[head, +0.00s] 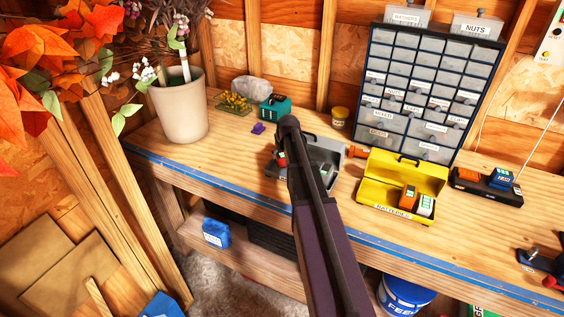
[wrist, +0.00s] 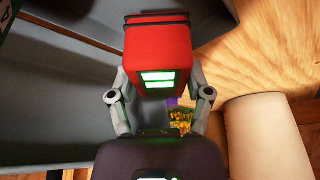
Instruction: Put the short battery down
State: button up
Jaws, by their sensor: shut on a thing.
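My gripper (wrist: 159,82) is shut on a red battery (wrist: 158,42) with a lit green-white panel; a finger grips each side. In the wrist view the grey walls of an open bin (wrist: 60,90) lie behind the battery. In the head view my arm hides most of my gripper, over the grey bin (head: 323,155) on the bench. A small red patch shows left of the arm there. I cannot tell whether the battery touches the bin. A yellow bin (head: 375,196) labelled BATTERIES holds an orange battery (head: 409,196) and a white-green one (head: 426,205).
A black charger (head: 468,187) with an orange and a blue battery stands right of the yellow bin. A teal box (head: 275,107), a yellow jar (head: 340,116) and a plant pot (head: 180,108) stand behind and left. A drawer cabinet (head: 425,90) stands at the back.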

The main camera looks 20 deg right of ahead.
aim_at(282, 160)
jog(key=shift+s+f+b, duration=0.1)
jog(key=shift+f+b, duration=1)
jog(key=shift+f, duration=0.35)
jog(key=shift+f, duration=0.1)
jog(key=o, duration=1.3)
jog(key=p+v, duration=1.1)
jog(key=v, duration=0.1)
